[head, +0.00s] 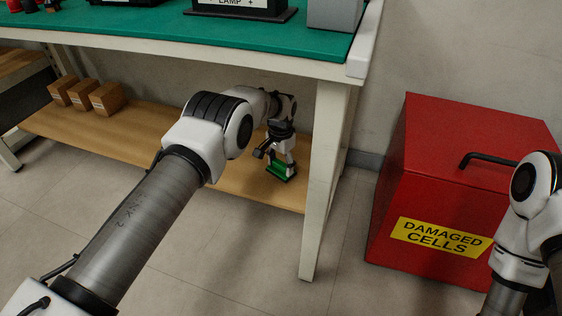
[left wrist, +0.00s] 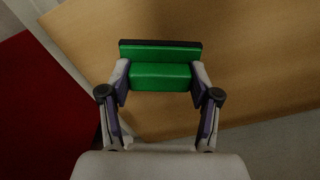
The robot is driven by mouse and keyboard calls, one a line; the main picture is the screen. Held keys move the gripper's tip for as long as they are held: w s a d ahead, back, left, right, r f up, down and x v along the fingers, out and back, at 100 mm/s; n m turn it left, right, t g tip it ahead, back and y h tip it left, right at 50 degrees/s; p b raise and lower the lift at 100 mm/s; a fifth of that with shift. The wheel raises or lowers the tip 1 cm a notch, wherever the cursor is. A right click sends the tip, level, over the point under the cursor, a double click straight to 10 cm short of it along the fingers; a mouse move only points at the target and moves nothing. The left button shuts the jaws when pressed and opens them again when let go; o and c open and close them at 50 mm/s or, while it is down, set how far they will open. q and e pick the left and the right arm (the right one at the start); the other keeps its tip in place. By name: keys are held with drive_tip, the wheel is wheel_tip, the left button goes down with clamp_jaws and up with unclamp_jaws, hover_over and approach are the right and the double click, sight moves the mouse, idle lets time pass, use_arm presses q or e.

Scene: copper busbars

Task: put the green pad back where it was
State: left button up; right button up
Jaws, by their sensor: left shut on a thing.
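The green pad (head: 281,169) is a small block, bright green with a dark edge. My left gripper (head: 280,163) is shut on it, at the right end of the wooden lower shelf (head: 165,133) of the bench. In the left wrist view the green pad (left wrist: 160,77) sits between the two fingers of the left gripper (left wrist: 160,82), with the wooden shelf (left wrist: 255,60) behind it. I cannot tell whether the pad touches the shelf. My right gripper is out of view; only part of that arm shows at the right edge.
Several small cardboard boxes (head: 88,95) stand at the shelf's left. The green bench top (head: 170,32) is above my left arm. A white bench leg (head: 325,180) stands right of the gripper. A red box labelled DAMAGED CELLS (head: 420,190) stands on the floor to the right.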

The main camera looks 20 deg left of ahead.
sight(281, 172)
use_arm(q)
drive_tip(key=shift+f+b, duration=0.5)
drive_tip(key=shift+f, duration=0.65)
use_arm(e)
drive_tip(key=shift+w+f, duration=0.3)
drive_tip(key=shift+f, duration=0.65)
use_arm(q)
drive_tip(key=shift+f+b, duration=0.35)
drive_tip(key=shift+f, duration=0.2)
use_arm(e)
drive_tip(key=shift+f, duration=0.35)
use_arm(q)
drive_tip(key=o, duration=1.6)
drive_tip(key=shift+o, duration=0.2)
